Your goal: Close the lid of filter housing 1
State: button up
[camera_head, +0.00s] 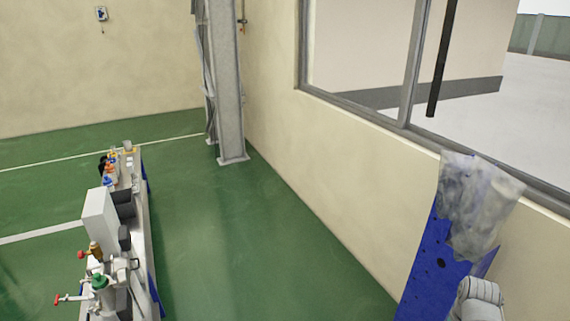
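I cannot make out filter housing 1 or its lid for certain. A narrow bench (151,262) at the lower left carries pneumatic-looking equipment. On its near part is a fitting with a green top (99,281), with a red-handled valve (62,299) to its left. A brown-gold fitting (95,249) stands just behind it, with another red handle (83,255) beside it. The parts are small, and whether any lid is open or shut cannot be told. My gripper does not show. A pale rounded part at the bottom right edge may be my arm.
A white box (100,221) and dark bins (123,203) stand farther along the bench, with small coloured items beyond. A blue panel (433,265) draped with clear plastic (475,205) stands at right by the windowed wall. Green floor (235,250) between is clear. A grey column (226,80) stands behind.

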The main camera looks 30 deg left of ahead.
aim_at(116, 262)
jog(key=z, duration=0.05)
jog(key=i, duration=1.1)
jog(key=u, duration=2.9)
jog(key=i, duration=0.5)
jog(key=z, duration=0.05)
